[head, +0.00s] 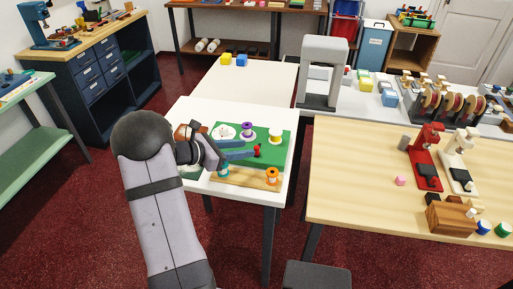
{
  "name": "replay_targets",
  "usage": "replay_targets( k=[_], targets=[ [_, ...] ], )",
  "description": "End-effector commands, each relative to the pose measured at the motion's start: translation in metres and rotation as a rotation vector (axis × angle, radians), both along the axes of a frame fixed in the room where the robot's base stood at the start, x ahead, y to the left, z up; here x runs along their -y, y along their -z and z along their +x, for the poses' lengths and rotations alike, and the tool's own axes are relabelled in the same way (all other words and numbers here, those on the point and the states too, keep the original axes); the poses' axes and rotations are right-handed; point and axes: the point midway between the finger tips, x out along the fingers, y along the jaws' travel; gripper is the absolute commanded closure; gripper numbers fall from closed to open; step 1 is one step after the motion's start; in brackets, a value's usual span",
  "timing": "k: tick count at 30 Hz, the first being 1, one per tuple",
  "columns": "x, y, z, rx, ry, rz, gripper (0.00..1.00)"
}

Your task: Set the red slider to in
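The red slider (257,151) shows as a small red knob on a green board (279,151) on the white table. Its track and exact setting are too small to make out. My gripper (253,147) reaches in from the left, low over the board. Its two bluish fingers look spread apart, with the tips close beside the red knob. I cannot tell whether a finger touches the knob. Part of the board is hidden behind my gripper and wrist.
A wooden table (350,180) with red and white stands is to the right. The white table's back half is mostly clear.

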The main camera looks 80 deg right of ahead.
Motion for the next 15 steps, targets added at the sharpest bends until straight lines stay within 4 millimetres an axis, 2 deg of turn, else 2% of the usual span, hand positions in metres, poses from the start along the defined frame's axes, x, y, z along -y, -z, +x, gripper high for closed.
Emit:
replay_targets(
  k=[15],
  targets=[
    [0.038, 0.022, -0.039, 0.002, 0.002, 0.001, 0.66]
  ],
)
